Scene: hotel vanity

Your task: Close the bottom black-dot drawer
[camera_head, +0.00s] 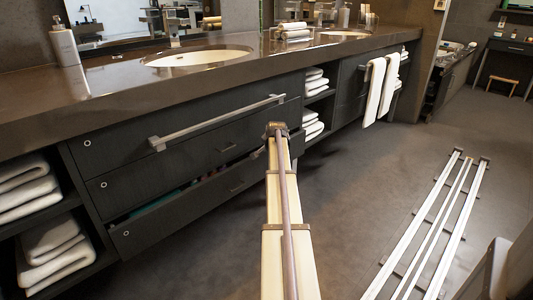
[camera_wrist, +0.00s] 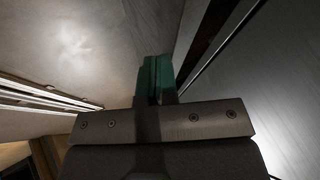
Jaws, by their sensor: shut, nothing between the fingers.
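The bottom drawer (camera_head: 165,226) of the near dark vanity stands pulled out, with small coloured items showing in the gap above its front. It has a small round mark at its left end and a small handle. My gripper (camera_wrist: 154,78) has green fingers, which are together and empty in the wrist view. A dark panel, probably a drawer front, lies to their right with a black gap along it. In the head view my arm reaches toward the vanity at the drawer's right end; the fingertips are hidden there, and I cannot tell whether they touch it.
The middle drawer (camera_head: 130,183) and top drawer (camera_head: 110,144) above appear shut. A long towel bar (camera_head: 215,124) juts out in front of the top drawer. Shelves with folded towels (camera_head: 50,245) flank the drawers. The floor (camera_head: 370,170) is open; my rail lies at the right.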

